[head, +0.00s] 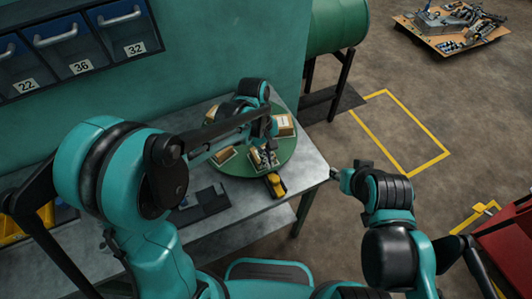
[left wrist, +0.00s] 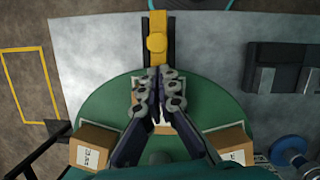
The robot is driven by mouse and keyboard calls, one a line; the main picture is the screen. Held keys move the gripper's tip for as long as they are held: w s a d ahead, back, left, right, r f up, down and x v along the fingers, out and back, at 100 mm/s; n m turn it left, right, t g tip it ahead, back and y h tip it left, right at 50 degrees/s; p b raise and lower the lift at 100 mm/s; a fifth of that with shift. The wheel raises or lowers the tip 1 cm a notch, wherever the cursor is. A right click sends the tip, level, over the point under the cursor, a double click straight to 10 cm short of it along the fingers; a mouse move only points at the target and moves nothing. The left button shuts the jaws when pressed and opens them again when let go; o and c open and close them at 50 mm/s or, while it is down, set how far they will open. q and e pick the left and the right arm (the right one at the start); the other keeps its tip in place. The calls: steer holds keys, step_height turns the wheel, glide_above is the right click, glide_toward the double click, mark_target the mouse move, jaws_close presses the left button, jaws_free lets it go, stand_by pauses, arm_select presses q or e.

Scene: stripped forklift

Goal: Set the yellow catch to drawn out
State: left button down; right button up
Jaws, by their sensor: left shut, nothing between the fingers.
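The yellow catch (head: 276,184) sits on a dark base at the near edge of the round green turntable (head: 283,153). In the left wrist view the catch (left wrist: 157,40) is a yellow bar with a rounded knob, at the top middle. My left gripper (head: 264,160) is over the turntable, just behind the catch in the head view. In the left wrist view its fingertips (left wrist: 159,76) are together and empty, pointing at the catch's base; I cannot tell whether they touch it. My right gripper (head: 342,176) is off the table's right edge, too small to read.
Small cartons stand on the turntable, one at its right (head: 283,125). A dark block (head: 201,203) lies on the grey table (head: 240,208) left of the catch. Blue bins (head: 68,35) hang at the back left. A red cart (head: 505,245) stands at the right.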

mark_target(274, 179)
arm_select(q)
steer(key=shift+b+x, duration=0.3)
steer(key=shift+x, duration=1.35)
steer(key=shift+s+d, duration=0.4)
steer(key=shift+s, duration=0.3)
steer(key=shift+s+d, duration=0.4)
steer(key=shift+s, duration=0.3)
steer(key=shift+w, duration=0.1)
steer(key=p+v, duration=0.6)
steer(key=v, duration=0.4)
steer(key=shift+p, duration=0.4)
steer(key=shift+a, duration=0.15)
